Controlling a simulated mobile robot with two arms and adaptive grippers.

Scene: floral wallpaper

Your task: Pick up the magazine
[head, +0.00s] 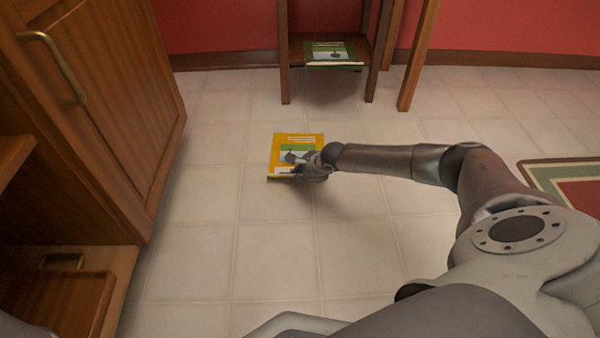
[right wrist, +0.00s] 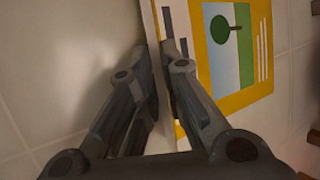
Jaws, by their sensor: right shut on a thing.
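A yellow magazine (head: 291,142) with a green, white and blue picture on its cover is at mid-picture in the head view, over the tiled floor. My right gripper (head: 307,170) is at its near right part. In the right wrist view the magazine (right wrist: 250,95) fills the right side, and the fingers of my right gripper (right wrist: 160,70) are shut on its edge, one on each side. Whether it touches the floor is hard to tell. My left gripper is not in view.
A second magazine (head: 332,53), green, lies on the low shelf of a wooden stand (head: 285,60) at the back. A wooden cabinet (head: 110,90) stands at the left, with an open drawer (head: 60,290) below. A rug (head: 560,175) lies at the right. The middle floor is clear.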

